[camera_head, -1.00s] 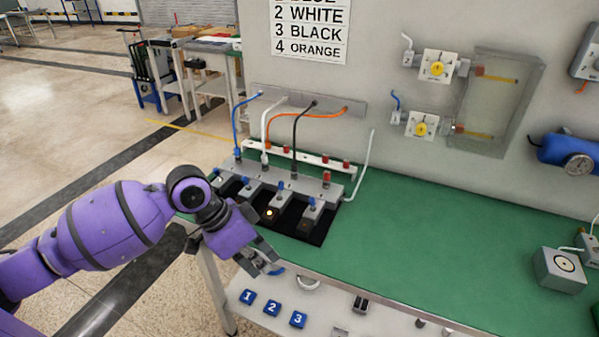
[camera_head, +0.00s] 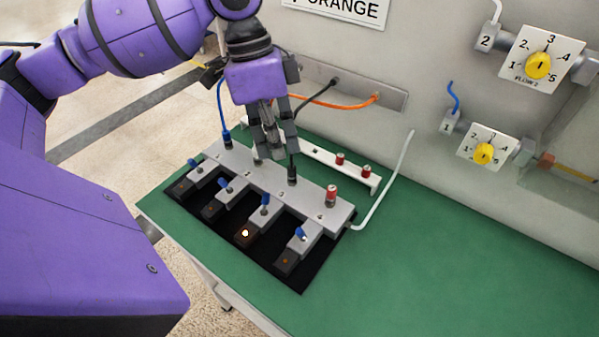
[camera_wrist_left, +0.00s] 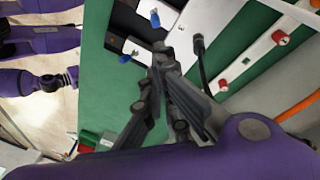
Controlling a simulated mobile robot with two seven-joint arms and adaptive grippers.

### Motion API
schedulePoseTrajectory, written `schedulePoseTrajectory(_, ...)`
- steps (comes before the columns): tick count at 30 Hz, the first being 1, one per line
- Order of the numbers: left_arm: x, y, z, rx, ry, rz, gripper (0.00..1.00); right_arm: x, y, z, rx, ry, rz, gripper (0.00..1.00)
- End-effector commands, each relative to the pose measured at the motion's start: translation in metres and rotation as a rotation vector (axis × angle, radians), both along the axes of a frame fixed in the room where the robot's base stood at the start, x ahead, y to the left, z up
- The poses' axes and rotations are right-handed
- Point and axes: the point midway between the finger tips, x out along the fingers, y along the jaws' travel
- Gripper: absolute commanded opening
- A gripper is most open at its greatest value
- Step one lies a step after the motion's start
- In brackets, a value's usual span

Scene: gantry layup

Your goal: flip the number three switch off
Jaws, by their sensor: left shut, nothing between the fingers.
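The grey switch block (camera_head: 272,182) stands on the green bench with a row of blue-tipped levers. The third lever from the left (camera_head: 265,203) stands roughly upright, and the lamp (camera_head: 245,233) before it glows bright. The fourth lever (camera_head: 300,234) leans, with only a dim lamp (camera_head: 285,261). My left gripper (camera_head: 274,148) is shut and empty, pointing down over the back of the block, behind the levers. It hides part of the block and cables. In the left wrist view its fingertips (camera_wrist_left: 163,58) are near two blue levers (camera_wrist_left: 155,18).
A black cable (camera_head: 312,97) and a blue cable (camera_head: 221,105) run to the block close to the gripper. A white rail (camera_head: 318,160) with red caps lies behind. Yellow-knobbed dials (camera_head: 538,66) are on the wall. The green bench (camera_head: 420,240) is clear at right.

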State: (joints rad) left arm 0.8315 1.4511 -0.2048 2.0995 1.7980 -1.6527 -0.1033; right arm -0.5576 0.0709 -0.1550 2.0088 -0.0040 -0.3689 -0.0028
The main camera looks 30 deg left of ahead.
Motion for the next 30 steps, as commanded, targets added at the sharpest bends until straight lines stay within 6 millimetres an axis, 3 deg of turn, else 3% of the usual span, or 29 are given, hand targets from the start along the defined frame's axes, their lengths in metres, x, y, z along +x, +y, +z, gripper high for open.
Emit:
schedulePoseTrajectory(4, 0.000, 0.000, 0.000, -0.001, -0.001, 0.000, 0.00, -0.014, -0.003, -0.006, -0.005, 0.028, -0.002, 0.40)
schedulePoseTrajectory(11, -0.001, -0.002, -0.009, -0.002, 0.003, 0.000, 0.00, -0.014, -0.004, -0.006, -0.006, 0.026, -0.001, 0.40)
schedulePoseTrajectory(24, -0.006, -0.021, -0.081, -0.002, 0.002, 0.000, 0.00, -0.005, -0.001, -0.012, -0.005, 0.014, 0.007, 0.40)
schedulePoseTrajectory(30, -0.006, -0.025, -0.096, 0.000, -0.001, 0.000, 0.00, -0.008, -0.002, -0.014, -0.006, 0.022, 0.006, 0.40)
